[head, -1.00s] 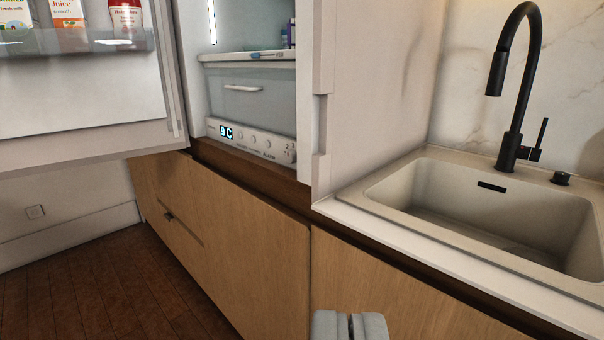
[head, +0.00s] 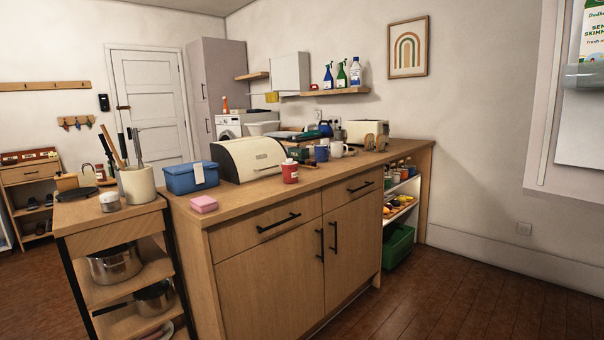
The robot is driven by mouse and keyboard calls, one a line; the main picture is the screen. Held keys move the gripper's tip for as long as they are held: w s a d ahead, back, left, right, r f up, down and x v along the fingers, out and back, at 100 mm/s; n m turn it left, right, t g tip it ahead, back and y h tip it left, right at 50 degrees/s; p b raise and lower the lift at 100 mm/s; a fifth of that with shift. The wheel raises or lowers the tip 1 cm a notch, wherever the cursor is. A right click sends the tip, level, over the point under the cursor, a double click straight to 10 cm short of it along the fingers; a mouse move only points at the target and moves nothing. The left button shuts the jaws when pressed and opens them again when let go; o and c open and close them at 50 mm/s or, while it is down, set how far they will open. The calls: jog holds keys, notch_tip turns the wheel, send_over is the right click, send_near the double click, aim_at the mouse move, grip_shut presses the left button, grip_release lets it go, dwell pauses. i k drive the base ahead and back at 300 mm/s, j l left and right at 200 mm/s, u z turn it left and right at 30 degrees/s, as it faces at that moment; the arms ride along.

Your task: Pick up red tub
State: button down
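A small red tub (head: 290,172) with a pale label stands upright on the wooden counter top (head: 240,200), just right of the cream bread bin (head: 247,158). Nothing visibly covers it from this side. It is some way off, across the room from me. My gripper is not in view now, so whether it is open or shut does not show.
A blue box (head: 191,177) and a pink block (head: 204,204) sit left of the tub; mugs (head: 337,149) stand behind it. A trolley (head: 110,225) with pots stands at the left. The floor (head: 470,285) at the right is clear.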

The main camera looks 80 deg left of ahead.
aim_at(289, 171)
jog(key=u, duration=2.4)
jog(key=k+l+z, duration=0.15)
jog(key=z, duration=1.1)
jog(key=u, duration=1.3)
